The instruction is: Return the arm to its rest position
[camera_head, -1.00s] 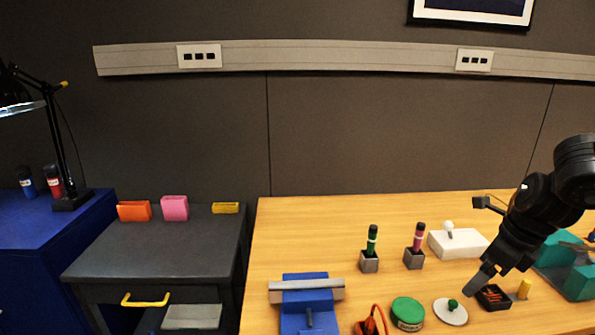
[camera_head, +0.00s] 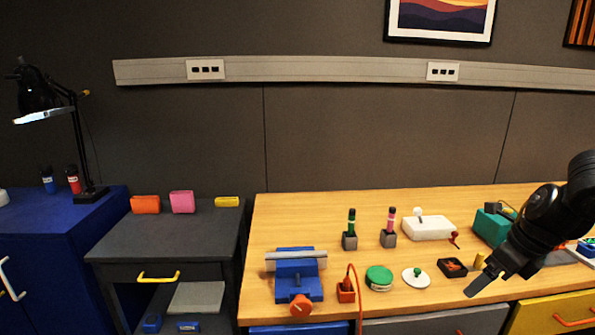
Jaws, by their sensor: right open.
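My right arm comes in from the right edge, and my right gripper (camera_head: 494,274) hangs over the front right part of the wooden table (camera_head: 330,213). It is open and I see nothing between its fingers. The white trackball panel (camera_head: 427,229), with a white ball on top, stands behind and left of the gripper, apart from it. A red-tipped lever shows at its right side. My left gripper is out of the picture.
Left of the gripper are a black tray (camera_head: 452,268), a white disc with green knob (camera_head: 416,279), a green tin (camera_head: 379,277) and a blue vise (camera_head: 297,275). A teal block (camera_head: 490,228) stands behind the arm. Two marker holders stand mid-table.

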